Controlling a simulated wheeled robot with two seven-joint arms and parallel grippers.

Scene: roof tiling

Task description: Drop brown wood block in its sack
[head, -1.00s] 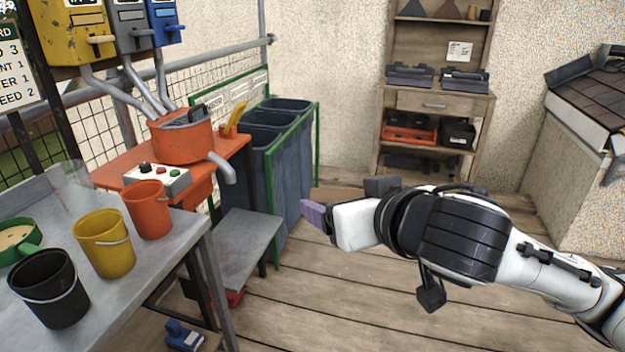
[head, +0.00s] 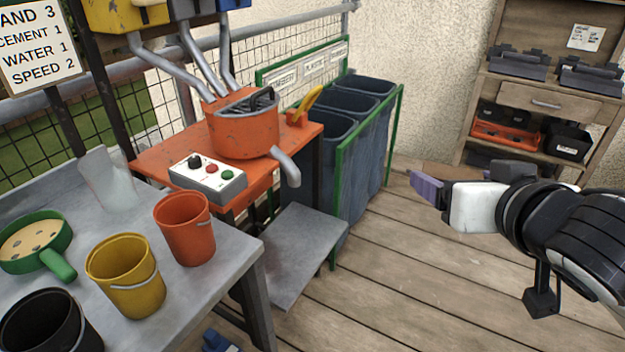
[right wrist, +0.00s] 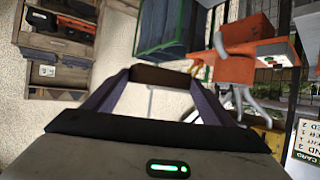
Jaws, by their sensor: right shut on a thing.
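My right gripper (head: 424,188) is at the right of the head view, its purple fingers pointing left toward the sacks, with a gap between. The sacks also show in the right wrist view (right wrist: 160,28). My left gripper is out of view.
An orange mixer (head: 243,130) on an orange table and a low grey step (head: 302,250) stand left of the sacks. A grey bench (head: 225,250) carries several buckets. A wooden shelf (head: 545,98) stands at the back right.

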